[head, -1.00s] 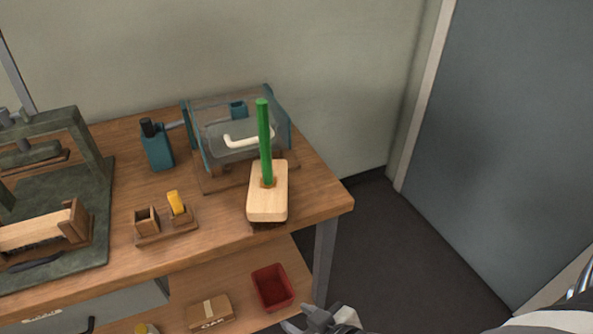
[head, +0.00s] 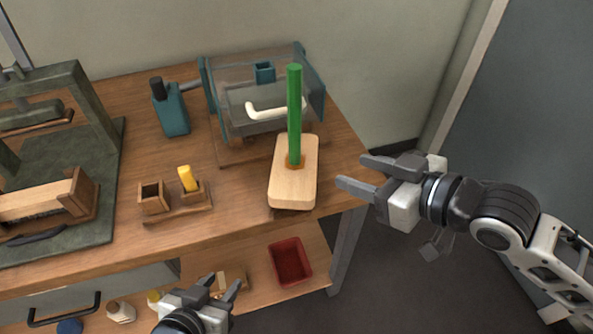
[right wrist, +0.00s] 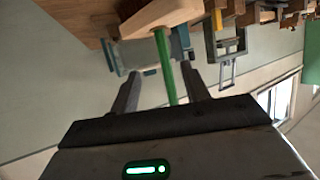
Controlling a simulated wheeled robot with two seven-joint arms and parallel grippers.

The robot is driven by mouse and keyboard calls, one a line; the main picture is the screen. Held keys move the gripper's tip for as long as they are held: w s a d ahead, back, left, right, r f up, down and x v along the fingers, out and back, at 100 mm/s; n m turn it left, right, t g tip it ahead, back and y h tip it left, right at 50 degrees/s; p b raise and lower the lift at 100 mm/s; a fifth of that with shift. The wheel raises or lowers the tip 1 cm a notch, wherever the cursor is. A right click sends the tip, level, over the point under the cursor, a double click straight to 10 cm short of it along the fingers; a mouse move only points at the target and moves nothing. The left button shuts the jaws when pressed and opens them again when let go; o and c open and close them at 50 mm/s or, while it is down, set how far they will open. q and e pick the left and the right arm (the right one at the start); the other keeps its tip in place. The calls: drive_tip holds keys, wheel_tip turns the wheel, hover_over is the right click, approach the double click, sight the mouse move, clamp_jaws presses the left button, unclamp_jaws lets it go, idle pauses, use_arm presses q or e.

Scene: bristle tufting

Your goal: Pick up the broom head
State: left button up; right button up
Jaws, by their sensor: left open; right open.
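The broom head is a pale wooden block (head: 292,187) with a green handle (head: 294,110) standing up from it. It rests at the right front edge of the workbench. My right gripper (head: 351,172) is open and empty, to the right of the block and apart from it. In the right wrist view the block (right wrist: 160,17) and green handle (right wrist: 165,65) show beyond the open fingers (right wrist: 158,80). My left gripper (head: 225,287) is open and low, in front of the bench near the lower shelf. The underside of the block is hidden.
Behind the broom head stands a clear-sided box with teal ends (head: 316,85) and a white bent piece. A teal bottle (head: 172,112), a small wooden holder (head: 178,214) with a yellow piece, and a green press (head: 75,180) stand left. A red bin (head: 290,262) is on the lower shelf.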

sight(299, 153)
drive_tip(key=x, duration=1.5)
drive_tip(key=shift+w+a+r, duration=0.1)
drive_tip(key=shift+w+a, duration=0.1)
drive_tip(key=shift+a, duration=0.1)
clamp_jaws()
